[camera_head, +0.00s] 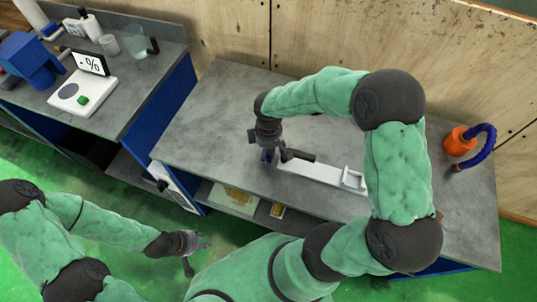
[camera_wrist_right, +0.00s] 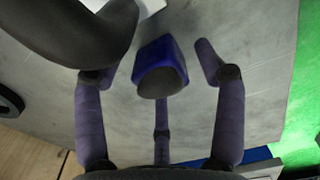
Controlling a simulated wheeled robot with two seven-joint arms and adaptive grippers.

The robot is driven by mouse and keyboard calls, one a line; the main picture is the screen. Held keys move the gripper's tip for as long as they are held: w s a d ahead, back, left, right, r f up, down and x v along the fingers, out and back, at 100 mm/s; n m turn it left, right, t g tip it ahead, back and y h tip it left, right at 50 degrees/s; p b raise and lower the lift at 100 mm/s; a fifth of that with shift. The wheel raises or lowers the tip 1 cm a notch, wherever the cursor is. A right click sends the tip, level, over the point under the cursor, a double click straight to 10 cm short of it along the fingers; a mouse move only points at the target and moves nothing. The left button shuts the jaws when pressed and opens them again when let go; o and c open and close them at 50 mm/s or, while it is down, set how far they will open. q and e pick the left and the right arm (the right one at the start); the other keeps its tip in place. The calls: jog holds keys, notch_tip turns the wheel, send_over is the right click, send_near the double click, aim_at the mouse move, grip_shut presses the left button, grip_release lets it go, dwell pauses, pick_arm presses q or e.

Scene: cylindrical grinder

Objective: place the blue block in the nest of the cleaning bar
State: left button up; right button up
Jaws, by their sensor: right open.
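In the right wrist view, the blue block (camera_wrist_right: 162,60), with a grey rounded end, is between the spread purple fingers of my right gripper (camera_wrist_right: 212,62). Clear gaps show between block and fingers. In the head view my right gripper (camera_head: 268,155) points down over the grey table, at the left end of the white cleaning bar (camera_head: 310,173); I cannot make out the block there. The bar has a raised square frame, the nest (camera_head: 353,181), at its right end. My left gripper (camera_head: 197,252) is over the green floor, fingers spread and empty.
The grey table (camera_head: 205,125) has free room left of and behind the bar. An orange item with a blue hose (camera_head: 460,141) stands at its right. A wooden wall stands behind.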

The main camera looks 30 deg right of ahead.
jog(key=c, duration=1.4)
jog(key=shift+o, duration=0.2)
notch_tip(320, 180, up, 10)
jog(key=p, duration=0.3)
jog(key=shift+r, duration=0.1)
notch_tip(320, 180, up, 7)
jog(key=p, duration=0.5)
jog(key=w+a+f+m+b, duration=0.1)
jog(key=w+a+f+m, duration=0.1)
jog(key=f, duration=0.2)
jog(key=w+a+f+m+b, duration=0.2)
jog(key=f+m, duration=0.1)
jog(key=f, duration=0.2)
jog(key=w+a+f+m+b, duration=0.1)
jog(key=a+f+m, duration=0.1)
jog(key=f, duration=0.2)
jog(key=shift+w+f+m+b, duration=0.15)
jog(key=shift+w+m+b, duration=0.15)
jog(key=shift+w+b, duration=0.1)
jog(key=shift+w+a+f, duration=0.1)
jog(key=shift+a+f, duration=0.1)
jog(key=shift+f, duration=0.1)
